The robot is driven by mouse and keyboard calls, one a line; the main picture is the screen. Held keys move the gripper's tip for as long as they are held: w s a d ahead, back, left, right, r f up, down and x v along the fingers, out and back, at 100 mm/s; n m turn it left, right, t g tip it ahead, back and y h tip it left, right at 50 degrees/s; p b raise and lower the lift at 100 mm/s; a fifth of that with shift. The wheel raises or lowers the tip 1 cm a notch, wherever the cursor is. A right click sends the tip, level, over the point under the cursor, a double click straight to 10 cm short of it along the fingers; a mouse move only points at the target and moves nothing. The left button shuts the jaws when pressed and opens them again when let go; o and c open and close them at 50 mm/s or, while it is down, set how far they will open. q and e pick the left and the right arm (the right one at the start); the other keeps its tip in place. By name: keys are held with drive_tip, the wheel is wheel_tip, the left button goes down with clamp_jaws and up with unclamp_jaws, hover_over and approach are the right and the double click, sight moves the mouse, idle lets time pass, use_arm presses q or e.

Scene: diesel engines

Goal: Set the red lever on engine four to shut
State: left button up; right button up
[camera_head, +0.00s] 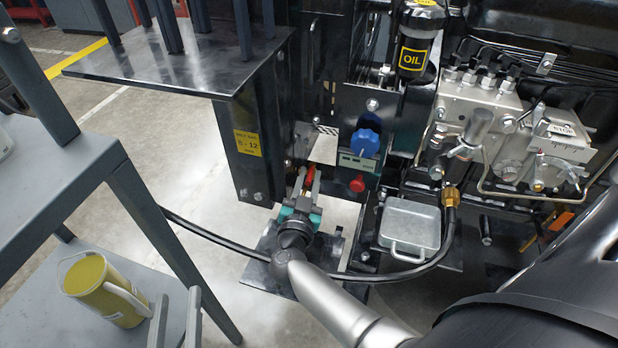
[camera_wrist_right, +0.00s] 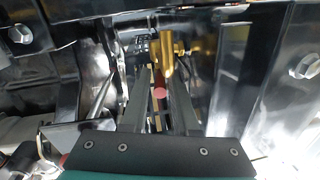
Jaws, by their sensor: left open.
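A red lever (camera_head: 310,174) shows low on the engine, just beyond my right gripper (camera_head: 303,190), whose arm comes in from the lower right. In the right wrist view, my right gripper's two fingers (camera_wrist_right: 158,80) lie on either side of a round red end (camera_wrist_right: 160,93), with a brass-coloured part (camera_wrist_right: 167,58) behind it. I cannot tell whether the fingers touch it. The lever's pivot and much of its length are hidden. My left gripper (camera_head: 177,300) shows only two grey fingers, apart and empty, at the bottom left. No engine number is readable.
A blue knob (camera_head: 365,142) and a red knob (camera_head: 357,184) sit right of the lever. A black hose (camera_head: 225,240) curves past below my right gripper. A metal box (camera_head: 410,222) stands to its right. A yellow jug (camera_head: 105,287) rests on a grey shelf near my left gripper.

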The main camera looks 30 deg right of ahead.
clamp_jaws()
drive_tip(key=shift+w+m+h, duration=0.1)
drive_tip(key=shift+m+h, duration=0.2)
drive_tip(key=shift+a+g+h, duration=0.1)
drive_tip(key=shift+g+h, duration=0.2)
drive_tip(key=shift+g, duration=0.3)
use_arm(q)
drive_tip(key=shift+w+a+f+g, duration=0.1)
drive_tip(key=shift+w+f+g, duration=0.15)
drive_tip(key=shift+g, duration=0.15)
use_arm(e)
drive_tip(key=shift+w+a+m+g+h, duration=0.1)
drive_tip(key=shift+m+g+h, duration=0.2)
drive_tip(key=shift+m, duration=0.2)
drive_tip(key=shift+o, duration=1.8)
unclamp_jaws()
